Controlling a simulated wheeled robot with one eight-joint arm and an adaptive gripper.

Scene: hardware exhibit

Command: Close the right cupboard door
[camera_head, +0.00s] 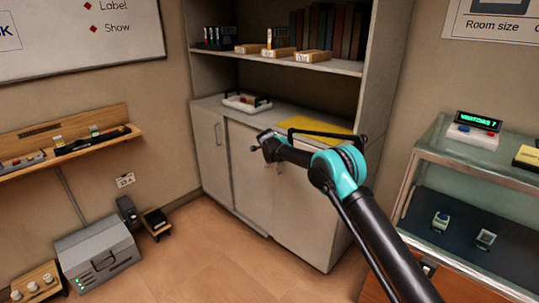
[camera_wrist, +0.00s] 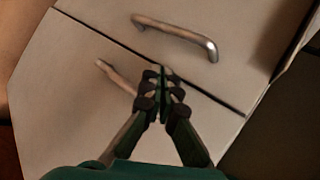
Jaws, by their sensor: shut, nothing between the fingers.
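The grey cupboard stands in the middle of the head view, its lower part closed off by pale door panels. The right cupboard door (camera_head: 303,218) is the panel nearest my arm and looks about flush with the front; a small gap cannot be ruled out. My gripper (camera_head: 262,141) is in front of the doors near their top edge, its fingers together and empty. In the wrist view my gripper (camera_wrist: 163,78) points at a dark seam between two panels. A metal handle (camera_wrist: 178,35) lies beyond the fingers, and a second handle (camera_wrist: 116,75) is partly hidden by them. Contact cannot be told.
A yellow sheet (camera_head: 315,125) and a white tray (camera_head: 243,104) lie on the cupboard's counter. A glass display case (camera_head: 480,172) stands to the right. A grey box (camera_head: 98,257) is on the floor at left. The floor before the cupboard is clear.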

